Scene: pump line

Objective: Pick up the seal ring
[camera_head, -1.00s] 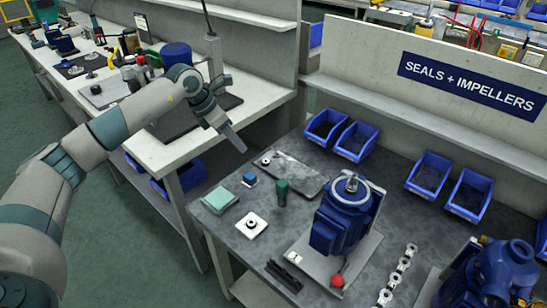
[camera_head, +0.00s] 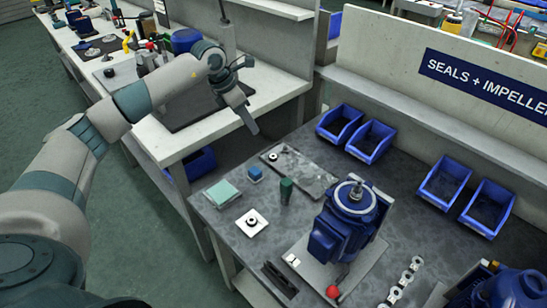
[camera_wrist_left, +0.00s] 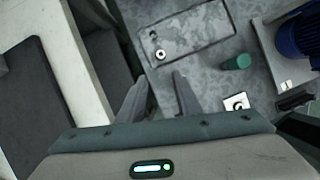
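A small pale ring with a dark centre (camera_head: 272,156) lies on a grey tray (camera_head: 312,180) on the right bench. It also shows in the left wrist view (camera_wrist_left: 160,54), just beyond my fingertips. A second dark-centred round piece sits on a white square plate (camera_head: 244,229) nearer the bench's front edge; the plate also shows in the wrist view (camera_wrist_left: 228,104). I cannot tell for sure which one is the seal ring. My left gripper (camera_head: 250,112) is open and empty, above and left of the tray; its two fingers stand apart in the wrist view (camera_wrist_left: 159,77). My right gripper is out of view.
A green cylinder (camera_head: 286,191), a blue cube (camera_head: 255,173) and a pale green block (camera_head: 222,192) stand near the tray. A blue pump (camera_head: 341,228) stands to the right. Blue bins (camera_head: 370,141) line the back. A second bench (camera_head: 182,146) is at left.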

